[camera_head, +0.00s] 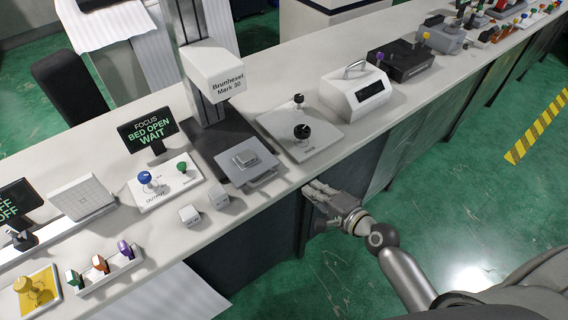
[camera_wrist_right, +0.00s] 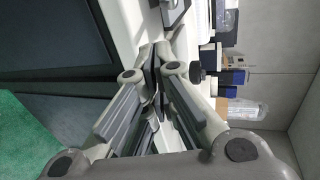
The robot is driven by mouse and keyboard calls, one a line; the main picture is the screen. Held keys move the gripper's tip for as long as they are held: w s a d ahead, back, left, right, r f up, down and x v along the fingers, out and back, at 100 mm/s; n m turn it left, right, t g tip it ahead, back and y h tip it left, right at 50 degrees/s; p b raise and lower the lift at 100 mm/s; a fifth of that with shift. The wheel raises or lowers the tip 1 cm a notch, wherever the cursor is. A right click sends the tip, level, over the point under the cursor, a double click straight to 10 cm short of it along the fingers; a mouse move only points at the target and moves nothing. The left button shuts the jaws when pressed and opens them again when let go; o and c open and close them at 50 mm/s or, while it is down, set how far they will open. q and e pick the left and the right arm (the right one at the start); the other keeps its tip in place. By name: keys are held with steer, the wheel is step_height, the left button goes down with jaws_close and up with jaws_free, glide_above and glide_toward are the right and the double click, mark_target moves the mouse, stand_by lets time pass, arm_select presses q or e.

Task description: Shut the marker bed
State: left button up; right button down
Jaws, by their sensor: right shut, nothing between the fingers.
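The marker (camera_head: 213,75), a white and grey machine labelled "Brunhexel Mark 30", stands on the long bench. The black screen (camera_head: 148,132) beside the marker reads "FOCUS BED OPEN WAIT". My right gripper (camera_head: 310,190) is at the bench's front edge, to the right of the bed and apart from it. In the right wrist view its fingers (camera_wrist_right: 158,58) are closed together and empty. My left gripper is not in view.
To the left are a panel (camera_head: 168,192) with blue and green knobs and two small pale cubes (camera_head: 190,215). To the right are a plate (camera_head: 320,135) with black knobs and a white box (camera_head: 342,103) with a handle.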

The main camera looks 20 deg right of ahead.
glide_toward(286, 174)
steer(key=w+r, duration=0.2)
steer(key=x, duration=0.4)
steer(key=p+x, duration=0.1)
steer(key=x, duration=0.1)
steer(key=shift+w+a+r, duration=0.15)
steer(key=shift+a+r, duration=0.15)
steer(key=shift+a, duration=0.1)
steer(key=shift+w+a, duration=0.15)
steer(key=shift+w, duration=0.2)
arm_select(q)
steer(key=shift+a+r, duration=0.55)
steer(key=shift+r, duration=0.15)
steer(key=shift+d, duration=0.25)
arm_select(e)
steer(key=shift+w+a, duration=0.1)
steer(key=shift+w, duration=0.2)
steer(key=w, duration=0.1)
steer(key=w+a, duration=0.1)
steer(key=w, duration=0.2)
steer(key=shift+w+a+f+b, duration=0.1)
steer(key=shift+w+a+b, duration=0.05)
steer(key=shift+a+b, duration=0.2)
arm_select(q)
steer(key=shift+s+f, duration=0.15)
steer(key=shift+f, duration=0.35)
arm_select(e)
steer(key=shift+d, duration=0.1)
